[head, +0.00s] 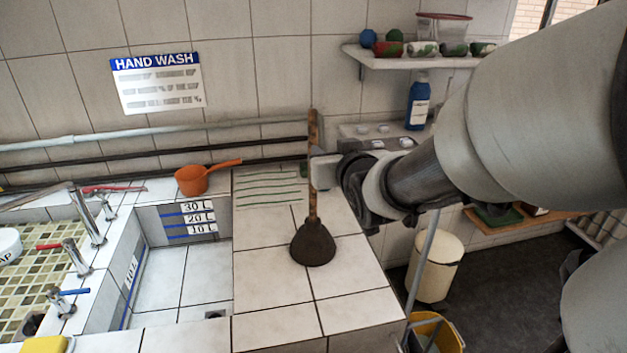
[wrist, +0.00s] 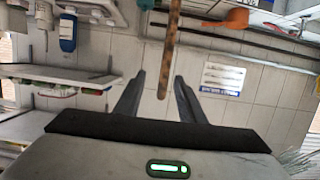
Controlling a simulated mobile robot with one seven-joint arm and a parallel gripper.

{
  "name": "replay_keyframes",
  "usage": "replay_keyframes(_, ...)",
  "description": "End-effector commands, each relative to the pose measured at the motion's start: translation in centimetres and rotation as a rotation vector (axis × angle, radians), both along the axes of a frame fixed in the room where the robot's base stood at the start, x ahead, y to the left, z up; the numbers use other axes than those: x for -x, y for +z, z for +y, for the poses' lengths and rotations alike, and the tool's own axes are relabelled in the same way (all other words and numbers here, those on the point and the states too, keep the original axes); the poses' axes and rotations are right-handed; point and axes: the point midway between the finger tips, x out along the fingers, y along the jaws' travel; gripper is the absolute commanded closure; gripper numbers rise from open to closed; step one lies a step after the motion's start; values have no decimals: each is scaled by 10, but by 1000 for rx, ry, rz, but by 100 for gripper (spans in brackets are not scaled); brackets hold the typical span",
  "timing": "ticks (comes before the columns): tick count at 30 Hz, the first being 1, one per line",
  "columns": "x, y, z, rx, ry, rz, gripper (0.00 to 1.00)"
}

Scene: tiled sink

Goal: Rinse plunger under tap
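The plunger stands upright on the tiled counter, its dark cup (head: 313,243) down on the tiles and its rusty brown handle (head: 313,140) pointing up. My gripper (head: 320,172) is at mid-height of the handle, coming from the right. In the wrist view the handle (wrist: 170,45) reaches in between the two spread fingers (wrist: 160,76), with a gap visible on each side. Metal taps (head: 75,255) with red and blue levers stand at the left, by the sink basin (head: 180,280). Contact between fingers and handle does not show.
An orange pot (head: 192,181) sits on the back ledge beside the basin. Pipes (head: 150,158) run along the wall behind. A shelf (head: 410,58) with cups, a blue bottle (head: 418,103) and a white bin (head: 435,265) are at the right. A yellow sponge (head: 46,345) lies at front left.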

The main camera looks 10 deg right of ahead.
Motion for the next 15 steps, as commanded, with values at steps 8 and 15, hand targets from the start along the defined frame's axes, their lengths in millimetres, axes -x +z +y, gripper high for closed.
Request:
replay_keyframes(8, 133, -20, 10, -5, -38, 486, 64)
replay_keyframes(15, 232, -35, 25, -11, -12, 760, 64)
